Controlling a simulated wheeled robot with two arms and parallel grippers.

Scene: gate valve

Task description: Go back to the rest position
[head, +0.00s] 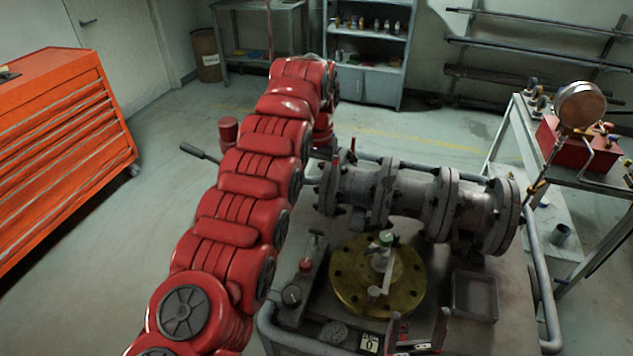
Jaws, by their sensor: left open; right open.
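The grey gate valve body (405,193) lies across the back of the work cart, with bolted flanges along it. A round brass flange (350,283) with a stem and a small green-topped part sits in front of it. My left arm crosses the view from the lower left. My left gripper (343,158) is at the left end of the valve body, small and partly hidden, with its fingers apart. Whether it touches the valve I cannot tell. My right gripper (417,334) is at the bottom edge, open and empty, just in front of the brass flange.
A small dark tray (475,296) lies on the cart at the right. A side cart (600,178) holds a gauge (580,104) and red toolbox (575,146). An orange tool cabinet (60,150) stands left, with open floor between.

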